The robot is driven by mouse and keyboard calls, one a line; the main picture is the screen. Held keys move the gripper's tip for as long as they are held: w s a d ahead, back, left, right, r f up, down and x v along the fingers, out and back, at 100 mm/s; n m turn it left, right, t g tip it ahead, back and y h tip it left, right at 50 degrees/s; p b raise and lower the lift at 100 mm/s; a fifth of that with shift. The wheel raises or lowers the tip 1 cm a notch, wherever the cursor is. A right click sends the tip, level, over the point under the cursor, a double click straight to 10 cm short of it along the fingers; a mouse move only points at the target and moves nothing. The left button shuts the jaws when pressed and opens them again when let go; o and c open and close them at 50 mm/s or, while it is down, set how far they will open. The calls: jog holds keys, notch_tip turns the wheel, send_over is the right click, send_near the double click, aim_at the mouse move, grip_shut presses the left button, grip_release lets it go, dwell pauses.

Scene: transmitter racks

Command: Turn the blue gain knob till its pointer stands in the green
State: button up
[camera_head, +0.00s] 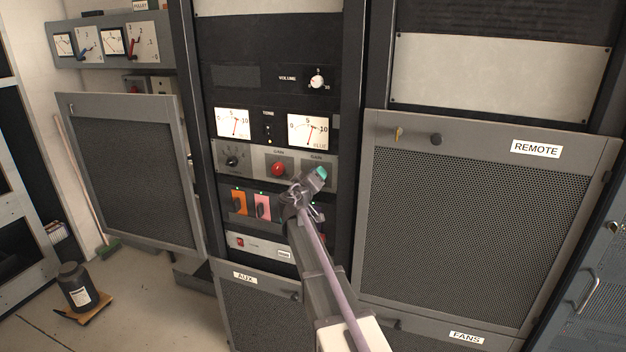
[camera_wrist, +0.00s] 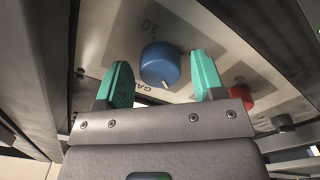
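The blue gain knob (camera_wrist: 160,65) sits on a light panel marked GAIN in the wrist view. A short white line marks its face near the lower edge. My gripper (camera_wrist: 161,72) is open, with one green fingertip on each side of the knob and gaps visible. In the head view my gripper (camera_head: 320,174) is at the right end of the gain panel (camera_head: 253,158) and hides the blue knob. Above it, a white meter (camera_head: 308,129), apparently lettered BLUE, has a red needle between 5 and 10. I cannot make out a green band.
A red knob (camera_head: 278,168) is left of my gripper; it also shows in the wrist view (camera_wrist: 240,97). A black knob (camera_head: 232,161) is farther left. Orange (camera_head: 239,202) and pink (camera_head: 263,206) switch plates lie below. The REMOTE mesh door (camera_head: 480,230) stands to the right.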

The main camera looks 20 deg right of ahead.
jog(key=shift+o, duration=0.4)
jog(key=v, duration=1)
jog(key=shift+s+a, duration=0.25)
jog(key=s+a+f+m+g+y, duration=0.15)
jog(key=s+f+g+y, duration=0.35)
jog(key=s+f+g, duration=0.65)
jog(key=s+a+f+n+y, duration=0.1)
jog(key=s+a+f+y, duration=0.1)
jog(key=s+a+y, duration=0.2)
jog(key=s+a+f+n+g+y, duration=0.1)
jog(key=s+a+f+y, duration=0.2)
jog(key=s+a, duration=0.7)
jog(key=s, duration=0.3)
jog(key=shift+a+f+y, duration=0.2)
jog(key=shift+f+y, duration=0.1)
jog(key=shift+y, duration=0.1)
